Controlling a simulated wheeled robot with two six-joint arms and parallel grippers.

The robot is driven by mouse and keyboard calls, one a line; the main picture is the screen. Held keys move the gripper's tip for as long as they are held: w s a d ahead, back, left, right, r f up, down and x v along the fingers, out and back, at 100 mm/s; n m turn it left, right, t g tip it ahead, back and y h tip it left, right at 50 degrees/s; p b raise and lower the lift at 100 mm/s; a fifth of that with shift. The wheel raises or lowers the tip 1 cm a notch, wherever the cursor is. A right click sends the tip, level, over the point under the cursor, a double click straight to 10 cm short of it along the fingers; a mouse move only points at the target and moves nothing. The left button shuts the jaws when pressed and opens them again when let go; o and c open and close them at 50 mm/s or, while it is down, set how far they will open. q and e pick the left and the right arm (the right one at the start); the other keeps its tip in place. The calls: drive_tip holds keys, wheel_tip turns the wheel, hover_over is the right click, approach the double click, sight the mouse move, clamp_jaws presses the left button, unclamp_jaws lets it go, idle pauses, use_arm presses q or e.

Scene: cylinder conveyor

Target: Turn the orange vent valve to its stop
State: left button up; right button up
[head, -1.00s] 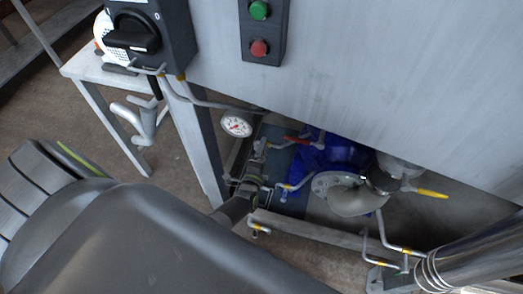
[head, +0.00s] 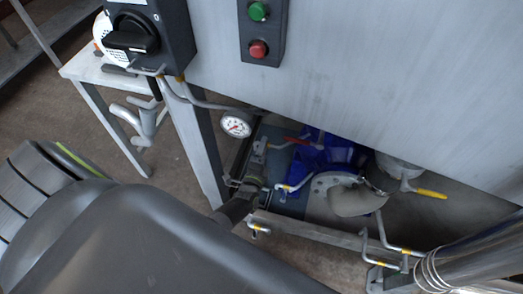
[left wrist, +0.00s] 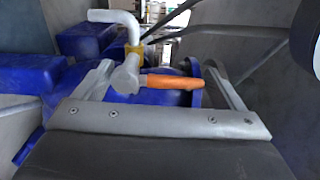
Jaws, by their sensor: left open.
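The orange vent valve handle (left wrist: 175,82) lies level in the left wrist view, joined to a grey valve body (left wrist: 126,76) at its left end. A white bent pipe with a yellow band (left wrist: 133,48) rises from that body. My left gripper (left wrist: 160,72) is open, its fingers on either side of the handle in the picture; contact cannot be told. In the head view my left gripper (head: 260,172) is low beneath the grey panel, partly hidden by my arm. A red-orange lever (head: 298,142) shows just above it; I cannot tell if it is the same handle. My right gripper is not in view.
Blue machinery (head: 325,155) and a grey pipe elbow (head: 355,200) crowd the space right of the gripper. A yellow lever (head: 431,193) sits farther right. A pressure gauge (head: 236,124) hangs close by. The big grey panel (head: 380,70) overhangs from above.

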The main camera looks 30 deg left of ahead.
use_arm(q)
drive_tip(key=p+v, duration=0.1)
drive_tip(key=v, duration=1.6)
drive_tip(key=shift+s+d+p, duration=0.15)
drive_tip(key=shift+p, duration=0.2)
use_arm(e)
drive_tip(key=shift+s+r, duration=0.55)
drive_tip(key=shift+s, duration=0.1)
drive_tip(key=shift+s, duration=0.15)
use_arm(q)
drive_tip(key=s+a+f+n+g+h+p, duration=0.25)
drive_tip(key=s+f+n+g, duration=0.4)
drive_tip(key=s+f, duration=0.45)
drive_tip(key=s+a+f+n+g+p, duration=0.1)
drive_tip(key=s+f+n+g, duration=0.3)
drive_tip(key=s, duration=0.5)
drive_tip(key=s+a+f+n+g+p, duration=0.1)
drive_tip(key=s+a+f+n+g, duration=0.2)
drive_tip(key=s, duration=0.6)
drive_tip(key=f+n+g, duration=0.1)
drive_tip(key=n+g, duration=0.1)
drive_tip(key=g, duration=0.1)
drive_tip(key=shift+a+p, duration=0.2)
drive_tip(key=shift+p, duration=0.2)
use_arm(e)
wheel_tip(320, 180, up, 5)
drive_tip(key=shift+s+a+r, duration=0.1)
use_arm(q)
drive_tip(key=shift+h, duration=0.25)
